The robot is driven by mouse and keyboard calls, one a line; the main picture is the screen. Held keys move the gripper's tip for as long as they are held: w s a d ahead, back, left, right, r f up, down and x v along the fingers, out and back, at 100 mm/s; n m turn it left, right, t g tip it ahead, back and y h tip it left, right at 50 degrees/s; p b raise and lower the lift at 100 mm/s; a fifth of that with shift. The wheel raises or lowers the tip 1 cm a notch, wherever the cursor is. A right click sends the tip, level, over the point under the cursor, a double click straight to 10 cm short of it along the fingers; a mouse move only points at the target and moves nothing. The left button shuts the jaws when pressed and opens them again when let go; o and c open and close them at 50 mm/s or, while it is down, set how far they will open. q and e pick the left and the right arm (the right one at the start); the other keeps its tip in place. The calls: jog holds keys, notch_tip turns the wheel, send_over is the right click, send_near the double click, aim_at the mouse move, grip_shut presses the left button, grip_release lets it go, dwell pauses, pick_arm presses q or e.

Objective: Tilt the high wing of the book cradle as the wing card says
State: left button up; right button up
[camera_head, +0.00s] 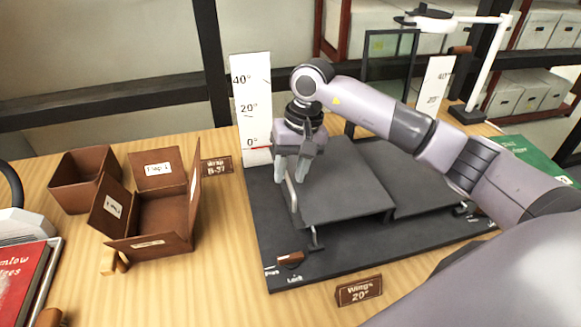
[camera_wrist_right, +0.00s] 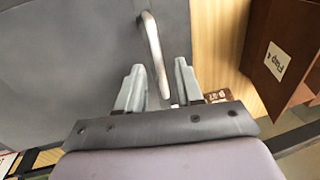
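The book cradle's dark base (camera_head: 330,258) carries two grey wings. The left wing (camera_head: 345,190) sits higher than the right wing (camera_head: 415,185) and looks about flat. A metal bar handle (camera_head: 291,197) is on its left edge. My right gripper (camera_head: 292,168) is over that edge, fingers pointing down. In the right wrist view the gripper (camera_wrist_right: 158,88) is open, with the handle (camera_wrist_right: 153,50) reaching between its fingers and gaps beside it. The wing card (camera_head: 359,290) reads "Wings 20°". A left scale (camera_head: 251,105) shows 0°, 20° and 40°, with a red mark near 0°. My left gripper is not in view.
A brown lock knob (camera_head: 290,259) sits at the base's front left, by small lettering. A second scale (camera_head: 434,88) stands behind. An open brown flap box (camera_head: 165,215) and a brown bin (camera_head: 83,180) stand left. A green book (camera_head: 535,158) lies right.

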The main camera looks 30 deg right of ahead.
grip_shut()
dwell(1.4)
